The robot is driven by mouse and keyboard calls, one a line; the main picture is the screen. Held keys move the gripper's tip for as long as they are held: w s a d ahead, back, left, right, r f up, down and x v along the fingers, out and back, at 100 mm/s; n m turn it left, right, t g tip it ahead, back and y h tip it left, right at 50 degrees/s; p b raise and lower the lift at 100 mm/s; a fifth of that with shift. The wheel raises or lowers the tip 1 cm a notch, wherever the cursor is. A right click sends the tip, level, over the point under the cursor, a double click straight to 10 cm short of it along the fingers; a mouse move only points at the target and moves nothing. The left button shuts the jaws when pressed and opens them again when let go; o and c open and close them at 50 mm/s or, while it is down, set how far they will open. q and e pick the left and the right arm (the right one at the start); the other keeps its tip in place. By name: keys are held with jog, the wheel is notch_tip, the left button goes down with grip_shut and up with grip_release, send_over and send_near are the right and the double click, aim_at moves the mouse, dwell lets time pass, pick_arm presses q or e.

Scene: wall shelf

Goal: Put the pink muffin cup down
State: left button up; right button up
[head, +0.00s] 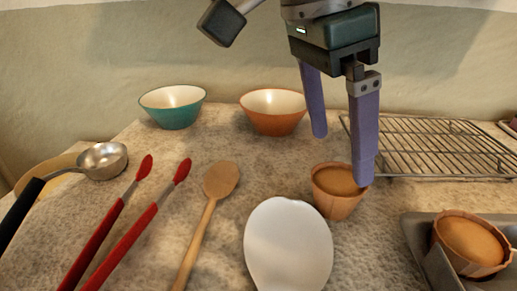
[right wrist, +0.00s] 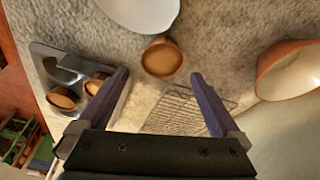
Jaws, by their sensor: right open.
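A muffin in a pinkish-tan cup (head: 338,203) stands upright on the stone counter, left of the wire rack and just behind the white spoon rest. My right gripper (head: 341,160) is open above and behind it, with purple fingers pointing down. One finger overlaps the cup's right rim in the head view; I cannot tell whether they touch. In the right wrist view the muffin cup (right wrist: 162,59) lies beyond the fingertips of the open gripper (right wrist: 160,76), with nothing held between them. My left gripper is not in view.
A grey muffin tin (head: 420,235) with another muffin (head: 471,241) is at the front right. The wire rack (head: 430,147) stands behind it. The white spoon rest (head: 288,245), wooden spoon (head: 221,180), red tongs (head: 120,235), teal bowl (head: 173,110) and orange bowl (head: 273,117) surround the area.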

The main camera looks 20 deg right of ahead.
aim_at(339, 178)
jog(key=x, duration=0.7)
jog(key=shift+w, duration=0.25)
jog(key=shift+c, duration=0.4)
jog(key=shift+a+r, duration=0.1)
jog(key=shift+r, duration=0.05)
jog(key=c, duration=1.2)
